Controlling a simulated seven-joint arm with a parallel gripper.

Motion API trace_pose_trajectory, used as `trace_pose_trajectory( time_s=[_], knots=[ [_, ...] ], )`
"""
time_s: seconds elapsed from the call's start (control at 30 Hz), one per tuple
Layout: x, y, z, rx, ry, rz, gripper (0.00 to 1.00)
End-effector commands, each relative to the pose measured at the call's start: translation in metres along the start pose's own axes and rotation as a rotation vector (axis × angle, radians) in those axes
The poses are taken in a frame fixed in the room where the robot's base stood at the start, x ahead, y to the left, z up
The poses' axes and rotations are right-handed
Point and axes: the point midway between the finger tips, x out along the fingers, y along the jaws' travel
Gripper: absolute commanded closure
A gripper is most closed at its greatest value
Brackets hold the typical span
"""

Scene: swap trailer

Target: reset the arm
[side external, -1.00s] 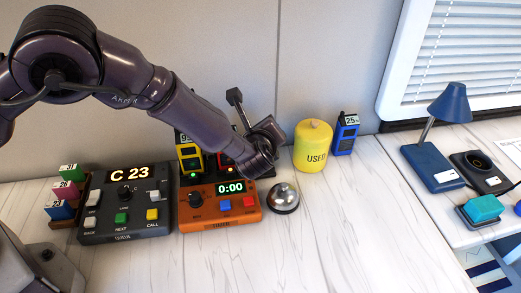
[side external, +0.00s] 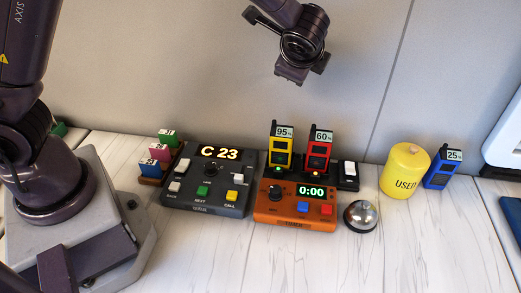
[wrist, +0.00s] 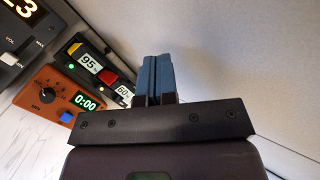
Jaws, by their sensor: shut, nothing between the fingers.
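My gripper (side external: 291,76) hangs in the air in front of the back wall, above the charger with the yellow and red devices, touching nothing. In the wrist view its blue fingers (wrist: 153,80) are together with nothing between them. My arm's base stands at the left of the side view.
Along the counter stand a dark console (side external: 209,182) reading C 23, an orange timer (side external: 294,220) reading 0:00, a yellow device (side external: 280,152) at 95%, a red device (side external: 319,155) at 60%, a silver bell (side external: 361,216), a yellow USED canister (side external: 404,172) and a blue device (side external: 441,170). The front counter is clear.

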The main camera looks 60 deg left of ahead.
Motion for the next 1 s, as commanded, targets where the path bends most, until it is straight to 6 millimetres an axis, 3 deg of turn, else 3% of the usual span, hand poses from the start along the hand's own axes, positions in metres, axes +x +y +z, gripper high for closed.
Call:
trace_pose_trajectory(
  time_s=[0.03, 0.2, 0.4, 0.5, 0.73, 1.0],
  knots=[
    [-0.013, -0.004, 0.027, -0.097, 0.004, 0.045, 1.00],
    [-0.050, 0.005, 0.097, -0.389, 0.029, 0.203, 1.00],
    [-0.097, 0.036, 0.158, -0.717, 0.095, 0.370, 1.00],
    [-0.118, 0.057, 0.180, -0.873, 0.140, 0.445, 1.00],
    [-0.153, 0.097, 0.202, -1.133, 0.244, 0.567, 1.00],
    [-0.163, 0.111, 0.205, -1.217, 0.286, 0.610, 1.00]
  ],
)
